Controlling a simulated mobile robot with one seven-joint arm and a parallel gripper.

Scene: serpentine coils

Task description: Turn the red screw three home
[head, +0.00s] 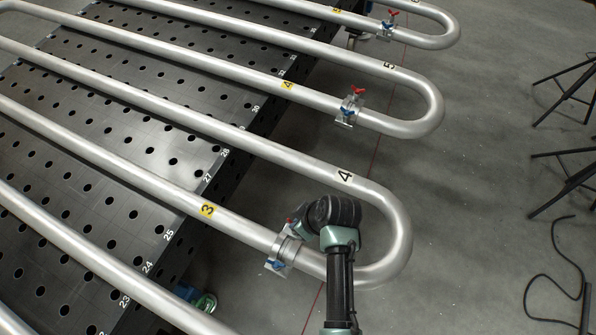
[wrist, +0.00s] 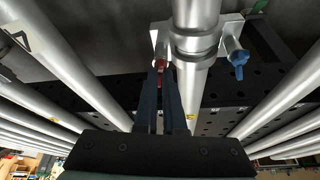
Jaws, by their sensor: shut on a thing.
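The clamp (head: 283,253) sits around the silver pipe marked with a yellow 3 (head: 207,209), near the bend. Its red screw (wrist: 161,70) shows at the clamp's left side in the wrist view, partly covered by my fingers. The clamp's blue screw (wrist: 238,62) is on the opposite side and also shows in the head view (head: 276,265). My gripper (wrist: 165,75) is shut on the red screw, its two dark fingers close together. In the head view my arm covers part of the pipe and most of the red screw.
Parallel silver pipes run over a black perforated table (head: 150,150), with bends past its edge. Another clamp with red and blue screws (head: 349,106) is on pipe 4, and one (head: 387,27) is farther back. Black stands (head: 565,85) and a cable (head: 556,290) are on the floor at right.

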